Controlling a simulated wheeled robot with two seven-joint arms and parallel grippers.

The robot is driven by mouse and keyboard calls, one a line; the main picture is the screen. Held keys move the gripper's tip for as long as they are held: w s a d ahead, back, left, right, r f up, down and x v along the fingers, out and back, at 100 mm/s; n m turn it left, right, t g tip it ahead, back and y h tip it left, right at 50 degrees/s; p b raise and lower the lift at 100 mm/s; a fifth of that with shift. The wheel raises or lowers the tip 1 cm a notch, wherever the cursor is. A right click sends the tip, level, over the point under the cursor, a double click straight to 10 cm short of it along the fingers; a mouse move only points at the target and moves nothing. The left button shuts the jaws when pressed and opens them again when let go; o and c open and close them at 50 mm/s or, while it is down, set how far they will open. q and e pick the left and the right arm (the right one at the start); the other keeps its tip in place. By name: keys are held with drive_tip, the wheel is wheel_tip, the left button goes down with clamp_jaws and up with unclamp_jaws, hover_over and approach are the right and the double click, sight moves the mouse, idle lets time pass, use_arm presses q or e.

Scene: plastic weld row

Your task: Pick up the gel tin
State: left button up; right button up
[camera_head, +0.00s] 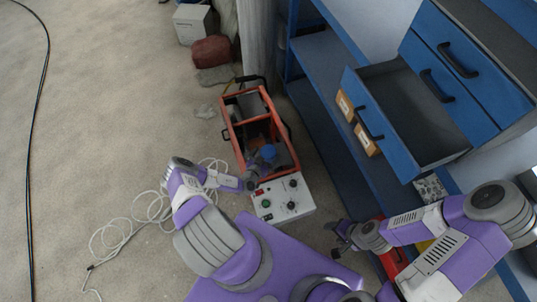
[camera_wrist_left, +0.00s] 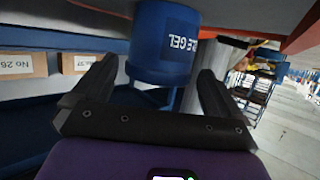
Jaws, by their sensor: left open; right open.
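The gel tin (camera_wrist_left: 163,42) is a blue cylinder with a dark label whose "GEL" lettering appears upside down in the left wrist view. In the head view the blue tin (camera_head: 268,152) shows inside the orange-framed open carrier (camera_head: 233,133), near its front end. My left gripper (camera_wrist_left: 156,85) is open, with one finger on each side of the tin's near end; I cannot tell whether they touch it. In the head view my left gripper (camera_head: 253,176) reaches over the carrier's left front edge and partly hides its interior. My right gripper (camera_head: 340,240) is open and empty, low beside the blue shelving.
A white control box (camera_head: 283,199) with knobs stands against the carrier's front. Blue shelving (camera_head: 325,70) with an open drawer (camera_head: 408,115) rises to the right. White cable (camera_head: 130,222) lies loose on the left. The carpet further left is mostly clear.

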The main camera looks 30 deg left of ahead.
sight(268, 152)
use_arm(q)
drive_tip(key=x, duration=0.3)
drive_tip(key=b+x, duration=0.1)
drive_tip(key=shift+w+r, duration=0.25)
drive_tip(key=c, duration=1.1)
